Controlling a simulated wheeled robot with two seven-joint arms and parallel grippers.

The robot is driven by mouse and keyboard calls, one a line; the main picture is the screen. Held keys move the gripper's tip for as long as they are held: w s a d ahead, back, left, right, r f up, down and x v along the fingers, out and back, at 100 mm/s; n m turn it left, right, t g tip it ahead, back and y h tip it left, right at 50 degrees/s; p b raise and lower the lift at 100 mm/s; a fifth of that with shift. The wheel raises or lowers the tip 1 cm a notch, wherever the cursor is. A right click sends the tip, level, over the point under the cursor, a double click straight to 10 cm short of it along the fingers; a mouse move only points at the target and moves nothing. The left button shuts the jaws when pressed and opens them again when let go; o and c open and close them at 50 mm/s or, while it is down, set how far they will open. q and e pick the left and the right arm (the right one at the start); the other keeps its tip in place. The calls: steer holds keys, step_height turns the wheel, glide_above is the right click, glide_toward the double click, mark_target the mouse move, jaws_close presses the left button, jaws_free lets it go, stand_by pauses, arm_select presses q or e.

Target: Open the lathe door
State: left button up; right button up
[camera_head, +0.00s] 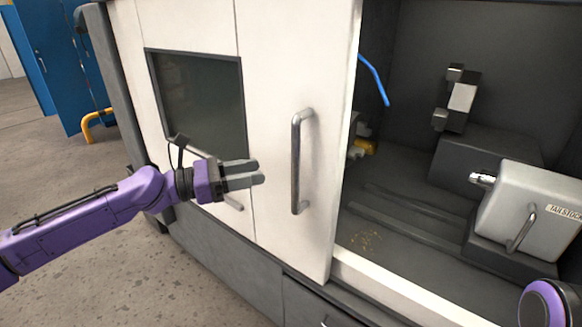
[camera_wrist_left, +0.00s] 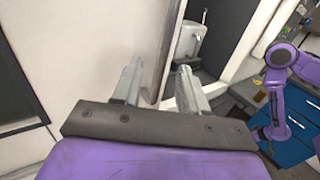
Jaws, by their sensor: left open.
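The white lathe door (camera_head: 265,60) has a dark window and a vertical metal handle (camera_head: 296,165) near its right edge. The lathe interior is exposed right of that edge. My left gripper (camera_head: 262,172) is open and empty, to the left of the handle in the picture and apart from it.
Inside the lathe are a grey tailstock (camera_head: 530,210) and a blue hose (camera_head: 374,80). A blue cabinet (camera_head: 60,60) and a yellow rail (camera_head: 92,125) stand at the far left. The floor (camera_head: 130,270) at the lower left is clear.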

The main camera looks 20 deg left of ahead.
mark_target(292, 166)
arm_select(q)
steer(key=b+x, duration=0.1)
steer(key=x, duration=0.8)
steer(key=shift+w+d+f+b, duration=0.15)
steer(key=shift+w+d+b, duration=0.05)
steer(key=shift+d+b, duration=0.15)
steer(key=shift+s, duration=0.2)
jaws_close()
steer(key=shift+a, duration=0.1)
